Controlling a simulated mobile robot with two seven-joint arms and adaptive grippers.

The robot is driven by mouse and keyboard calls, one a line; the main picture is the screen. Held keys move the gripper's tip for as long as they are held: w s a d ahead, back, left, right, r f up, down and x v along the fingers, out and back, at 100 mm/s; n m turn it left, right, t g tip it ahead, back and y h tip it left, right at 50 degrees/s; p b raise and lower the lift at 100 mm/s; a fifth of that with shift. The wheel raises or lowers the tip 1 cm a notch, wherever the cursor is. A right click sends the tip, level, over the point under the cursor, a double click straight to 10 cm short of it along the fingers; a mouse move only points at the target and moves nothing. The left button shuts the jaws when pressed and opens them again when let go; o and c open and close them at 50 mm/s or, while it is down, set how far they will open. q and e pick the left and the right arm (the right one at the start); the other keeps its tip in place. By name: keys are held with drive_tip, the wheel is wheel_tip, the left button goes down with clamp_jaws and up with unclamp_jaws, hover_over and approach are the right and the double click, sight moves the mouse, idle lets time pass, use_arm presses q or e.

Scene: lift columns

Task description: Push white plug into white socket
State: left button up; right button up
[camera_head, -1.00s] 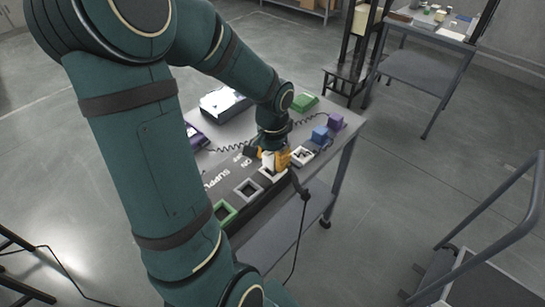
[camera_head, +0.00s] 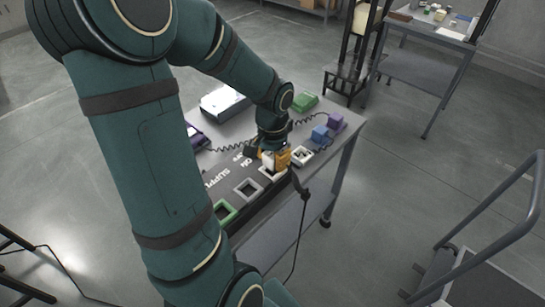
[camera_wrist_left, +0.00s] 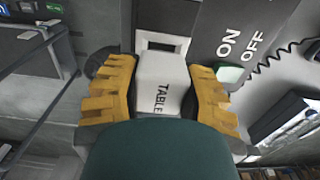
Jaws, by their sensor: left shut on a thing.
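The white plug (camera_wrist_left: 160,88), marked TABLE, is between the yellow fingers of my left gripper (camera_wrist_left: 163,78) in the left wrist view. My left gripper (camera_head: 274,158) is shut on it, and both are over the front part of the table in the head view. A white square socket frame (camera_wrist_left: 167,17) is just beyond the plug's far end. The same frame shows partly below the gripper in the head view (camera_head: 273,176). I cannot tell whether plug and frame touch. My right gripper is not in view.
A grey frame (camera_head: 247,190) and a green frame (camera_head: 226,212) lie along the dark panel to the left. A black cable (camera_head: 302,215) hangs off the table's front edge. A white box (camera_head: 224,103) stands behind.

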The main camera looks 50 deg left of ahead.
use_arm(q)
drive_tip(key=shift+f+b, duration=0.65)
drive_tip(key=shift+f, duration=0.3)
idle(0.4)
drive_tip(key=o, duration=1.4)
drive_tip(key=shift+r, duration=0.15)
drive_tip(key=shift+r+p, duration=3.05)
drive_tip(key=shift+r, duration=0.4)
drive_tip(key=shift+f, duration=0.1)
